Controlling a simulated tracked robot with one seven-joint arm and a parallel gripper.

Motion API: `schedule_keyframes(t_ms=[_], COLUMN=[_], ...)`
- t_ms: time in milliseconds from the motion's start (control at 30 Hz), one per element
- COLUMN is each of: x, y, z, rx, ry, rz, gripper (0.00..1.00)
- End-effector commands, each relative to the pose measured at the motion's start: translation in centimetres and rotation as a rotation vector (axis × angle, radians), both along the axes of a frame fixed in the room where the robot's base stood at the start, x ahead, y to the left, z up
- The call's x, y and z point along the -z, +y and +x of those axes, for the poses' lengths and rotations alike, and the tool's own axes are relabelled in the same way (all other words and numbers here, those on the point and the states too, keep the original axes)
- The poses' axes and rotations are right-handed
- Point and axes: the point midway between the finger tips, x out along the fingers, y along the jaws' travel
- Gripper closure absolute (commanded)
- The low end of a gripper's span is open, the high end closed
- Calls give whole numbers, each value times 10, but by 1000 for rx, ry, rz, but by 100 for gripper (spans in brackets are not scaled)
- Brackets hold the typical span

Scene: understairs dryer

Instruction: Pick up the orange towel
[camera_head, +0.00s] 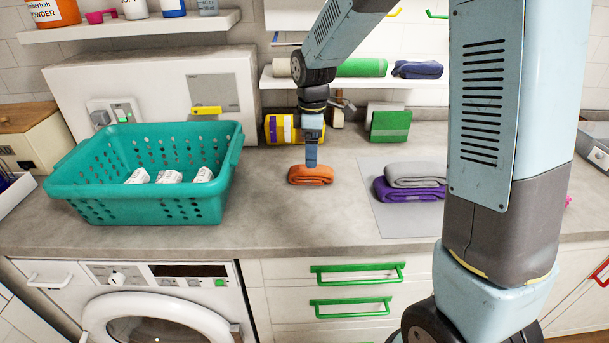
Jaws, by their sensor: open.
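The orange towel (311,179) lies folded on the grey countertop, right of the teal basket and left of the grey mat. My gripper (311,160) points straight down at it from above. The visible finger reaches the towel's top edge; I cannot tell whether it touches the towel or stands just behind or above it. The gripper is open. Its other finger is hidden in this view.
A teal basket (140,208) with several white items stands left. A purple towel (408,193) and a grey towel (416,174) are stacked on a grey mat (395,224) to the right. Behind are a yellow-and-purple pack (281,129) and a green box (390,125). Counter in front is clear.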

Motion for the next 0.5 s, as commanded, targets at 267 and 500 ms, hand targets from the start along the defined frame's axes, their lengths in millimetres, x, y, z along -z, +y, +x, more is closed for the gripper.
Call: schedule_keyframes(t_ms=[267, 500], x=[21, 49], y=[0, 0], z=[0, 5], rx=[0, 0], ry=[0, 2], rz=[0, -1], gripper=[11, 11])
